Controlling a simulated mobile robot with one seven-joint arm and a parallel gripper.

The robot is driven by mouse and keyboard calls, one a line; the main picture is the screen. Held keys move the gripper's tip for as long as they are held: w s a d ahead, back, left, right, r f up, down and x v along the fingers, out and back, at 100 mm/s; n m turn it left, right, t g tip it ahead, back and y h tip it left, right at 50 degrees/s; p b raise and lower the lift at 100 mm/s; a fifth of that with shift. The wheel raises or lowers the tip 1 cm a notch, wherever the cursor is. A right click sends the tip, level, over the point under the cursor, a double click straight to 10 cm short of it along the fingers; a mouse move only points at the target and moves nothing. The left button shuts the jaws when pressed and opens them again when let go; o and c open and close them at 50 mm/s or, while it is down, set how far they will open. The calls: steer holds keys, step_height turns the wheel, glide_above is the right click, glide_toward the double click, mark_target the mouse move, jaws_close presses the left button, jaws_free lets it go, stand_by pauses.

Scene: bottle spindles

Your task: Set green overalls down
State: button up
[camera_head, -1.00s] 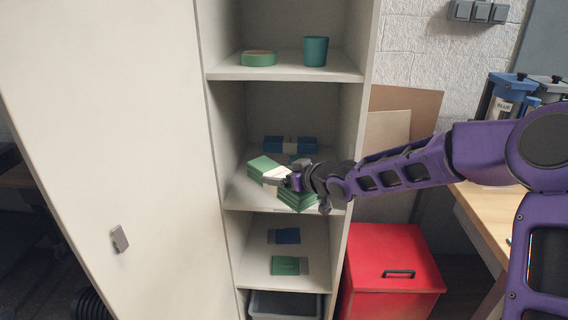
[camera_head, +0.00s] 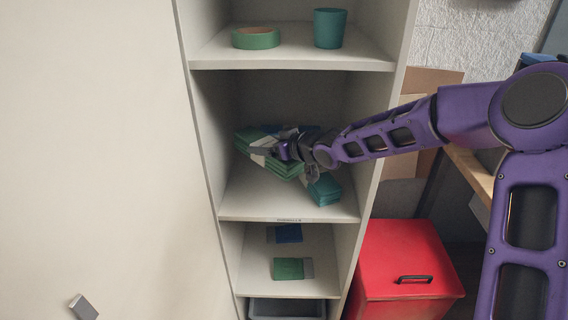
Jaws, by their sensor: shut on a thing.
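The green overalls (camera_head: 285,168) are a folded green bundle with a pale band, in the middle compartment of the cabinet. My gripper (camera_head: 272,151) reaches in from the right and is shut on the bundle; its fingers lie across the pale band. Whether the bundle touches the shelf cannot be told. A second folded bundle, teal green (camera_head: 325,190), lies on the shelf to the right, below my wrist. My gripper and wrist hide part of what lies behind them.
The shelf above holds a green tape ring (camera_head: 256,38) and a teal cup (camera_head: 330,28). The shelf below holds a blue item (camera_head: 288,233) and a green item (camera_head: 288,268). Bare shelf (camera_head: 255,195) shows at the front left. A red box (camera_head: 408,262) stands to the right.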

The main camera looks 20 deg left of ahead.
step_height(320, 180, down, 10)
steer(key=shift+r+b, duration=0.15)
steer(key=shift+b, duration=0.85)
steer(key=o, duration=1.3)
steer(key=shift+s+d+r, duration=0.1)
steer(key=shift+s+d, duration=0.05)
steer(key=shift+d, duration=0.1)
steer(key=p+v, duration=0.1)
steer(key=v, duration=1)
steer(key=shift+s+d+r+p, duration=0.1)
steer(key=shift+d+r+p, duration=0.05)
steer(key=shift+p, duration=0.2)
